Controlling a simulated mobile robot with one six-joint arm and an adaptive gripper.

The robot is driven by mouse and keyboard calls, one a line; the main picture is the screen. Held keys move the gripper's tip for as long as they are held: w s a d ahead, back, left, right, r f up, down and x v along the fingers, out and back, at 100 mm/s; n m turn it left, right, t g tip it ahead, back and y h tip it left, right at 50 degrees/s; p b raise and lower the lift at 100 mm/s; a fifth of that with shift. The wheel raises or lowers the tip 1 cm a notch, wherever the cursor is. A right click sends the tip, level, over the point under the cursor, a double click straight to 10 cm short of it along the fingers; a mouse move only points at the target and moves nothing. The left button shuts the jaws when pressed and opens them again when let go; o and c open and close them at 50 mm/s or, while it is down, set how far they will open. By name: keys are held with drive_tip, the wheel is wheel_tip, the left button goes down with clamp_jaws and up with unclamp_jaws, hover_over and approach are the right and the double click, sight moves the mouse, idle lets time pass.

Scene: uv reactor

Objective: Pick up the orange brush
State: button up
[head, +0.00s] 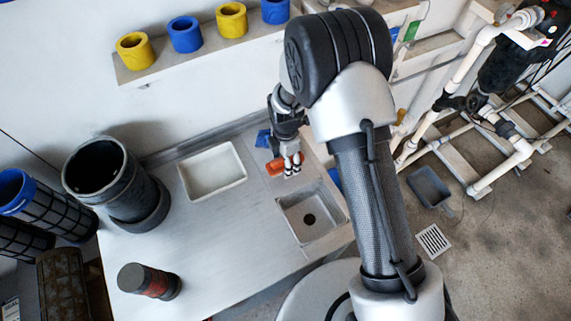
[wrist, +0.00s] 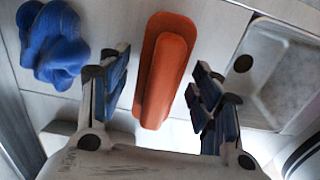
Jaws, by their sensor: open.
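The orange brush (wrist: 165,70) lies on the light counter, between the two open fingers of my gripper (wrist: 158,90) in the wrist view. Both blue-padded fingers stand apart from it, with a gap on each side. In the head view my gripper (head: 291,165) is over the counter beside the sink, and the orange brush (head: 274,166) shows just left of the fingers, partly covered by them. I cannot tell how high the fingers are above the counter.
A crumpled blue cloth (wrist: 52,42) lies left of the brush. The sink (head: 335,207) is close on the right. A white tray (head: 240,160), a big black cylinder (head: 112,185) and a small dark cylinder (head: 148,282) stand on the counter (head: 215,240). Its middle is clear.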

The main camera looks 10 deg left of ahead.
drive_tip(key=shift+f, duration=0.35)
drive_tip(key=shift+r, duration=0.1)
drive_tip(key=shift+c, duration=0.5)
drive_tip(key=c, duration=1.1)
